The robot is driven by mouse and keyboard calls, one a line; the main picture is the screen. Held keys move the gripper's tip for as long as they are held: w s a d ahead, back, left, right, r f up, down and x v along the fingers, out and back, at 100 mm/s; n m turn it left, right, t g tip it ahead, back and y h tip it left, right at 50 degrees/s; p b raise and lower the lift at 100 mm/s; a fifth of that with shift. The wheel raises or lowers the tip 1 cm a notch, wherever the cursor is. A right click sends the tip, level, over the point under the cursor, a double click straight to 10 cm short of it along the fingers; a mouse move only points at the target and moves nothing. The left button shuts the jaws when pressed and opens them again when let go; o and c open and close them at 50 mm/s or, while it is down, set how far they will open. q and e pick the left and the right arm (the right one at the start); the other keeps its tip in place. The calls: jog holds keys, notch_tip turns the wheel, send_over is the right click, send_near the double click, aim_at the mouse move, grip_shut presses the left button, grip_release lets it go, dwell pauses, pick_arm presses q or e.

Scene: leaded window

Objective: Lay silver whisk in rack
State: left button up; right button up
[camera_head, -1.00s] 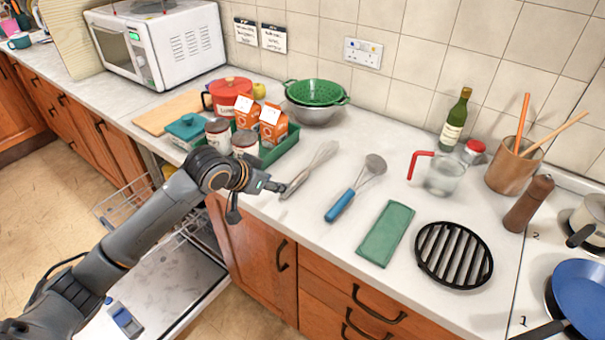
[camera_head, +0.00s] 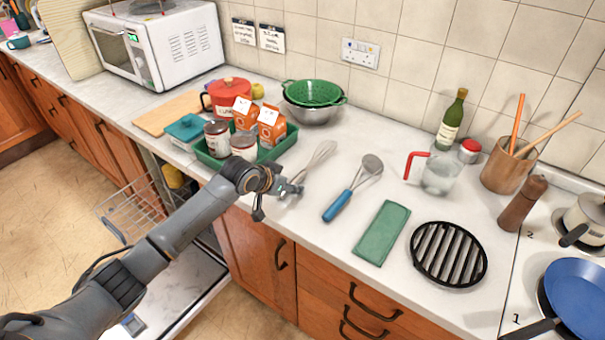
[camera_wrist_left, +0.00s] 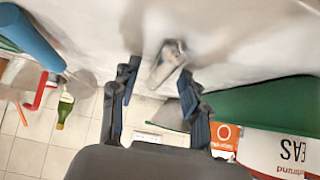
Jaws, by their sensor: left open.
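The silver whisk (camera_head: 320,155) lies on the counter, its wires pointing to the back and its handle toward the front edge. My left gripper (camera_head: 290,188) is at the handle end, low over the counter, and covers part of it. In the left wrist view the open fingers (camera_wrist_left: 158,75) stand either side of a pale, blurred whisk handle (camera_wrist_left: 168,62); I cannot tell whether they touch it. The wire rack (camera_head: 130,210) is pulled out of the dishwasher below the counter, left of my arm and partly hidden by it. My right gripper is not in view.
A blue-handled strainer (camera_head: 352,190) lies right of the whisk, with a green cloth (camera_head: 382,232) and black trivet (camera_head: 448,253) beyond. A green tray (camera_head: 272,153) of jars and cartons is close on the left. The dishwasher door (camera_head: 185,285) is open below my arm.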

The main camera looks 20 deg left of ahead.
pick_arm(q)
grip_shut()
